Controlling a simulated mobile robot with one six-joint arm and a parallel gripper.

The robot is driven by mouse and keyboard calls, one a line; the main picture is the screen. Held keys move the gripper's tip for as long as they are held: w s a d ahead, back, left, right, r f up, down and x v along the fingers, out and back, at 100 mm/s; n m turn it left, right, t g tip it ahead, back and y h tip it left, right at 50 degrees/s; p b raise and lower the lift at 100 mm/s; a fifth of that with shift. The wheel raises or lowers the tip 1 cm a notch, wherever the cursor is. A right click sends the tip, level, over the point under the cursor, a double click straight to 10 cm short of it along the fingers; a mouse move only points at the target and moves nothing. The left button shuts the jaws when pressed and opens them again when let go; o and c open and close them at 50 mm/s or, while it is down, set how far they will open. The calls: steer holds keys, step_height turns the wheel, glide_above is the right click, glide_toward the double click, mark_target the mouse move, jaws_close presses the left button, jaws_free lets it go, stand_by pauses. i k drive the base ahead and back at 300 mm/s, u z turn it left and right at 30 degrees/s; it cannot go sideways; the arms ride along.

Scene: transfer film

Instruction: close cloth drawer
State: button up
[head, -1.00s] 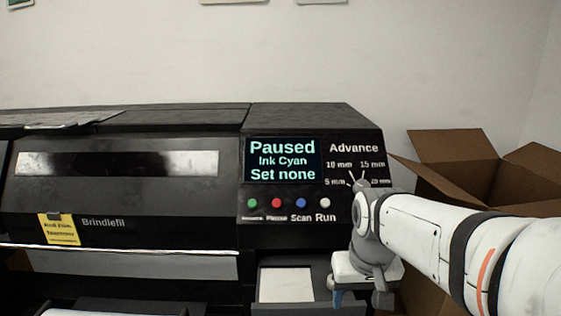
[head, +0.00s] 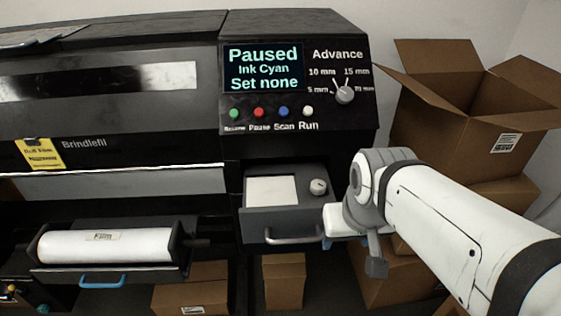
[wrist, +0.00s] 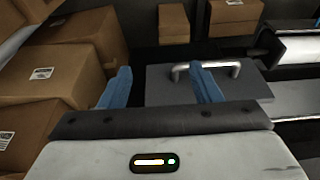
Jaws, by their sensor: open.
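The cloth drawer (head: 287,222) is a dark grey drawer below the printer's control panel, standing pulled out in the head view. A flat white cloth (head: 271,190) and a small round knob-like piece (head: 319,187) lie in it. Its metal bar handle (head: 290,238) is on the front. My gripper (head: 328,243) is at the right end of the drawer front, partly hidden by my wrist. In the wrist view my gripper (wrist: 163,82) has its blue fingers apart, with the drawer (wrist: 235,85) and its handle (wrist: 205,70) beyond them. Nothing is held.
The black printer (head: 110,90) shows "Paused". A film roll (head: 105,246) sits in a pulled-out tray with a blue handle (head: 102,282) at lower left. Cardboard boxes (head: 455,120) stack at the right, close to my arm. More boxes (head: 284,280) stand below.

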mark_target(279, 208)
steer(key=z, duration=0.05)
steer(key=k, duration=1.4)
steer(key=u, duration=0.5)
steer(key=i, duration=1)
steer(key=u, duration=0.05)
